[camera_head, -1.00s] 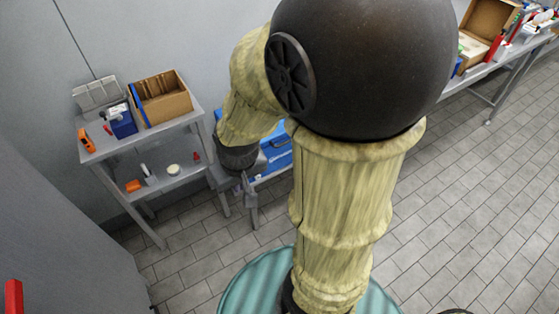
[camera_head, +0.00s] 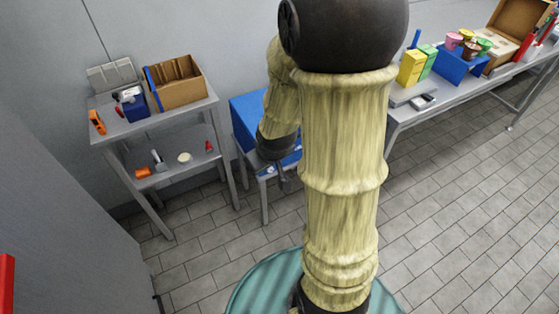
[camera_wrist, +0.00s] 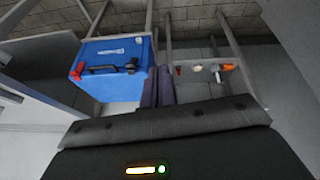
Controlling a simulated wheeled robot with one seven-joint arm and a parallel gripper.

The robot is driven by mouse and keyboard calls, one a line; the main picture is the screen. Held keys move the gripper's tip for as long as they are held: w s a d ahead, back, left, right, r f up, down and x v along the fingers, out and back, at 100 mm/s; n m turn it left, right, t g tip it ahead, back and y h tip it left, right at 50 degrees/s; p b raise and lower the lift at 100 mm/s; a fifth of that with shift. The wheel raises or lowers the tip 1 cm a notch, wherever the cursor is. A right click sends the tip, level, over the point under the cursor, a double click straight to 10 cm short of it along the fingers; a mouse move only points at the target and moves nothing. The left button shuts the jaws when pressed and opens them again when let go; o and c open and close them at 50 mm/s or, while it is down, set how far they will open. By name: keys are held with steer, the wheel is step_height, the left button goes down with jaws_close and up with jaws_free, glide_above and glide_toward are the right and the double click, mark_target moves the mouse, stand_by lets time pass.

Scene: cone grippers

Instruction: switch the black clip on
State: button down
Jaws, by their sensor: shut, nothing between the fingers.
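A blue case (camera_wrist: 113,62) shows at the left of the wrist view, with a red clip (camera_wrist: 78,70) at one end, a black handle (camera_wrist: 103,70), and a small black part (camera_wrist: 131,66) at the other end that looks like the black clip. I cannot tell its on or off position. In the head view the blue case (camera_head: 253,112) sits on a low grey stand, partly hidden behind my arm. My gripper (camera_wrist: 159,72) is shut and empty, to the right of the black clip and apart from it. In the head view my gripper (camera_head: 285,184) points down by the stand's front.
A grey shelf (camera_head: 150,128) left of the stand holds a cardboard box (camera_head: 178,91), an orange tool (camera_head: 97,122) and small items below. A long table (camera_head: 455,108) at right carries boxes and cups. The tiled floor in front is clear.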

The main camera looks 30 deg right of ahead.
steer(key=w+d+f+n+t+y+b, duration=0.1)
steer(key=w+d+f+t+b, duration=0.15)
steer(key=f+b, duration=0.4)
steer(key=w+d+f+n+t+y+b, duration=0.1)
steer(key=w+d+f+t+y+b, duration=0.2)
steer(key=f, duration=0.7)
steer(key=w+d+f+n+t+b, duration=0.15)
steer(key=w+f+b, duration=0.25)
steer(key=f, duration=0.4)
steer(key=s+d+f+m+t+h+b, duration=0.2)
steer(key=s+d+f+m+t+b, duration=0.1)
steer(key=d+m+t+b, duration=0.2)
steer(key=d+t+b, duration=0.2)
steer(key=t+b, duration=0.1)
steer(key=t, duration=0.1)
steer(key=shift+f+h, duration=0.25)
steer(key=shift+h, duration=0.15)
steer(key=shift+d, duration=0.1)
steer(key=b+x, duration=0.1)
steer(key=x, duration=1.3)
steer(key=shift+d, duration=0.1)
